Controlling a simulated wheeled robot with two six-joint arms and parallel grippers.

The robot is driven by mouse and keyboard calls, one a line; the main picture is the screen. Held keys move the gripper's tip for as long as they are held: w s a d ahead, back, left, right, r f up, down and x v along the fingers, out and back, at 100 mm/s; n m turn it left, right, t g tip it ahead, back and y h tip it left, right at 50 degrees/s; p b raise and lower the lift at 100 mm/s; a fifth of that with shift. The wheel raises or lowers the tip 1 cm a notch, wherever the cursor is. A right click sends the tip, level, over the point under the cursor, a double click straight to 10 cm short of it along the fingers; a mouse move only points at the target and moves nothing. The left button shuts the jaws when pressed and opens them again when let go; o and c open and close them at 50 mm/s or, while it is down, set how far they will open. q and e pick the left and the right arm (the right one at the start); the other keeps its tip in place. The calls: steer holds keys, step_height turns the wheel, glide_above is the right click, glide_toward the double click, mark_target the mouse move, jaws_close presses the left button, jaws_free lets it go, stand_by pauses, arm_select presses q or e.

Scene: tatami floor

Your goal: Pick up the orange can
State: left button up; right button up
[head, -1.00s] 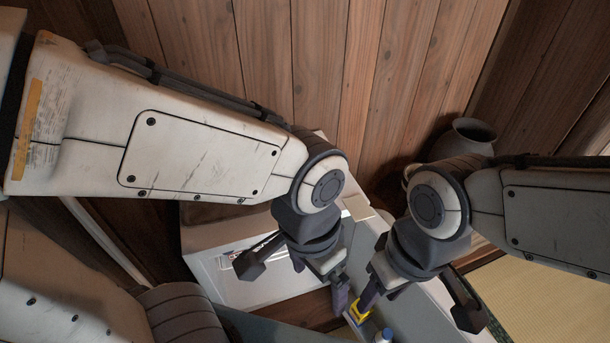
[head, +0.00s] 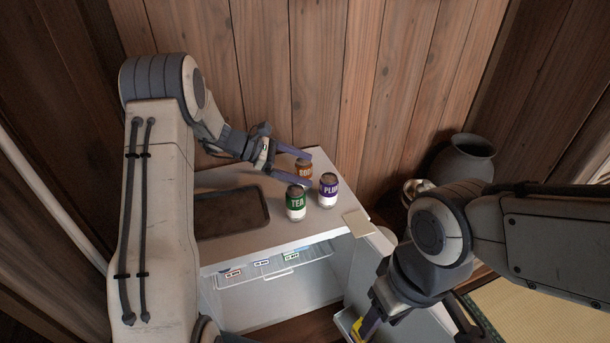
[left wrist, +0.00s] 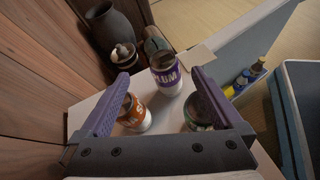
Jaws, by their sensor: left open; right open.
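The orange can (head: 303,171) stands upright on the white fridge top, beside the purple can (head: 328,190) and behind the green can (head: 296,203). My left gripper (head: 305,167) is open at the orange can, one finger on the far side and one partly in front of it. In the left wrist view the orange can (left wrist: 136,115) is between the fingers, close to one of them; the purple can (left wrist: 166,82) lies ahead and the green can (left wrist: 198,112) is partly hidden by the other finger. My right gripper (head: 366,326) is open, low by the fridge door.
A dark tray (head: 232,211) lies on the fridge top (head: 262,238), left of the cans. A pale card (head: 358,223) lies at its right edge. The fridge is open, with a yellow item in its door. A grey vase (head: 464,158) and wooden wall stand behind.

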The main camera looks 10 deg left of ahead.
mark_target(311, 170)
arm_select(q)
steer(key=w+a+f+n+t, duration=0.1)
steer(key=a, duration=0.1)
steer(key=w+a+f+n+t, duration=0.1)
steer(key=a+n, duration=0.1)
steer(key=a, duration=0.1)
steer(key=w+a+f+n+t, duration=0.1)
steer(key=a+f, duration=0.1)
steer(key=shift+w+a+f, duration=0.1)
steer(key=shift+a, duration=0.05)
steer(key=b+x, duration=0.1)
steer(key=x, duration=0.3)
steer(key=shift+w+f, duration=0.2)
steer(key=shift+f, duration=0.05)
steer(key=shift+y, duration=0.3)
steer(key=b+x, duration=0.1)
steer(key=x, duration=0.4)
steer(key=shift+r+b, duration=0.2)
steer(key=shift+b, duration=0.2)
steer(key=shift+w+d, duration=0.3)
steer(key=shift+d, duration=0.15)
jaws_close()
